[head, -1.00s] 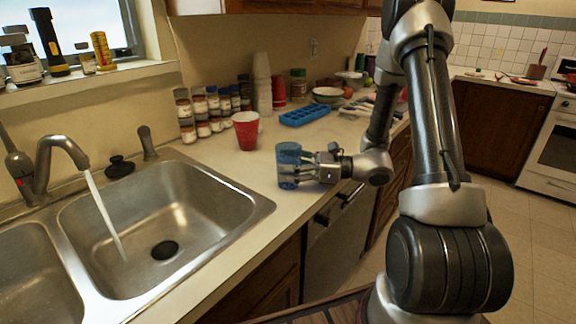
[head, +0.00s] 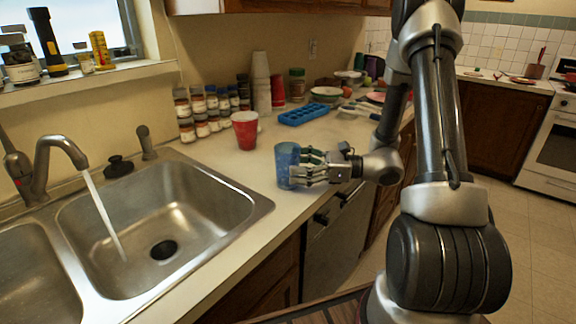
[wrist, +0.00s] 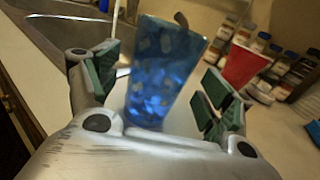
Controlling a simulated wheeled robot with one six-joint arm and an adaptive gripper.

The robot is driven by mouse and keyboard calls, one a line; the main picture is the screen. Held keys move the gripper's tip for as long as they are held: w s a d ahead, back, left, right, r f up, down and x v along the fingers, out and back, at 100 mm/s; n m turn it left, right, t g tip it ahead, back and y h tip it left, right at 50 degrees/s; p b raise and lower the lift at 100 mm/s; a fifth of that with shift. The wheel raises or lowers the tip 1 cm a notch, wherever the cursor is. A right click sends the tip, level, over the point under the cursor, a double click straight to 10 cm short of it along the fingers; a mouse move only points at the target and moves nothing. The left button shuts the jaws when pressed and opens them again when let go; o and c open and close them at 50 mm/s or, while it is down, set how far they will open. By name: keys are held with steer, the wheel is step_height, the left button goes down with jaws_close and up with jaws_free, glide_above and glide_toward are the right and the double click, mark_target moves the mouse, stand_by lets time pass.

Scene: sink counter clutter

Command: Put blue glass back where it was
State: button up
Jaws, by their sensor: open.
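The blue glass (head: 287,165) stands upright on the counter to the right of the sink, near the counter's front edge. My gripper (head: 305,168) is beside its right side in the head view. In the wrist view the blue glass (wrist: 163,75) is between and just beyond the green-padded fingers of my gripper (wrist: 160,82). The fingers are spread apart, with a gap visible on both sides of the glass.
A red cup (head: 245,130) stands behind the glass, with several spice jars (head: 210,110) and a blue ice tray (head: 303,114) further back. The steel sink (head: 240,205) with running water is to the left. Bare counter lies between sink and glass.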

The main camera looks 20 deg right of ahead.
steer(key=v, duration=0.8)
steer(key=shift+d, duration=0.1)
steer(key=shift+s+d+r, duration=0.1)
steer(key=shift+s+d, duration=0.1)
steer(key=shift+s, duration=0.05)
steer(key=s+a+r+n+g+h, duration=0.2)
steer(key=s+r+n+g+h, duration=0.15)
steer(key=s+n, duration=0.3)
steer(key=s+a+r+n+g+h, duration=0.2)
steer(key=s+n+g+h, duration=0.25)
steer(key=s+n, duration=0.2)
steer(key=s+d+r+n+t+h, duration=0.5)
steer(key=d+r+n+h, duration=0.3)
steer(key=n, duration=0.1)
steer(key=shift+s+d+r+t+h, duration=0.2)
steer(key=shift+s+t+h, duration=0.05)
steer(key=shift+t+h, duration=0.05)
